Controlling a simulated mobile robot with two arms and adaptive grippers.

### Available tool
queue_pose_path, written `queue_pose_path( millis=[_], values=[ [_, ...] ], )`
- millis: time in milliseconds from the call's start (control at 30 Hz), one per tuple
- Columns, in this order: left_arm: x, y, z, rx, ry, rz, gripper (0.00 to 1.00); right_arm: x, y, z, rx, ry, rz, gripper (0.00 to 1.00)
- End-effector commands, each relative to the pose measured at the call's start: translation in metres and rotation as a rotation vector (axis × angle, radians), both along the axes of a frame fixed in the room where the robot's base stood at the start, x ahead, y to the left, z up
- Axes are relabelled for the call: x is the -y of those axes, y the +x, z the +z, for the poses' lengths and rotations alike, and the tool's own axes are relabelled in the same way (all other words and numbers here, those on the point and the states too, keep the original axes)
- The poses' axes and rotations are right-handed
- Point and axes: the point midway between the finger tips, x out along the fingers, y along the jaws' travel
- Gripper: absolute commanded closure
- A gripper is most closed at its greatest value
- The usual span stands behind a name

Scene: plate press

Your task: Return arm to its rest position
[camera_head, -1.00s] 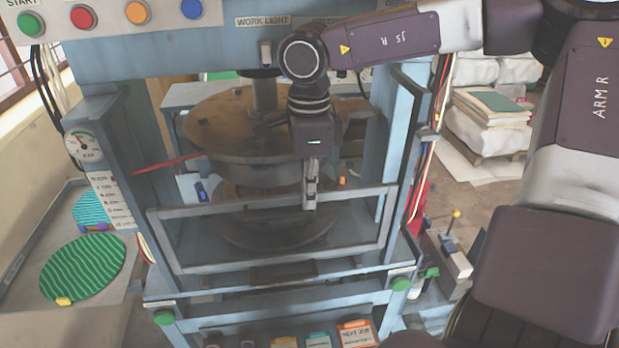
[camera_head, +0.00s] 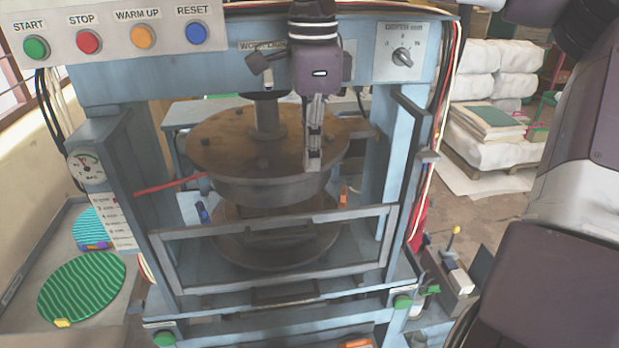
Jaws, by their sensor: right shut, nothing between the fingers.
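My right gripper (camera_head: 313,165) hangs pointing down in front of the plate press, near the top centre of the view. Its fingers are shut and empty, overlapping the right part of the round upper plate (camera_head: 240,150) in the picture. The lower plate (camera_head: 235,258) sits beneath it, behind a grey rectangular frame (camera_head: 390,245). My right arm fills the right side of the view. My left gripper is not in view.
A panel (camera_head: 115,15) with START, STOP, WARM UP and RESET buttons spans the top left. A dial (camera_head: 402,57) is at the upper right of the press. Green ribbed discs lie on a side tray (camera_head: 110,310). Wrapped stacks (camera_head: 490,85) stand behind on the right.

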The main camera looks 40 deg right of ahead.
Motion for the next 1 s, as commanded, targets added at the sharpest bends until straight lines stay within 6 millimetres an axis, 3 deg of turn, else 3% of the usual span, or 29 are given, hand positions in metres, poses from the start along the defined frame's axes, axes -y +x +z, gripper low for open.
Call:
queue_pose_path(
  millis=[333,633,1000],
  values=[
    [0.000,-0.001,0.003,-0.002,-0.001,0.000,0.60,0.000,0.000,0.010,0.001,0.000,0.001,1.00],
    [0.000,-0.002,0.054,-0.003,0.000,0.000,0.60,0.000,0.000,0.062,0.001,0.000,0.000,1.00],
    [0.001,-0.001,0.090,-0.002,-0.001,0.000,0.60,0.000,0.000,0.097,0.001,0.000,0.000,1.00]
  ],
)
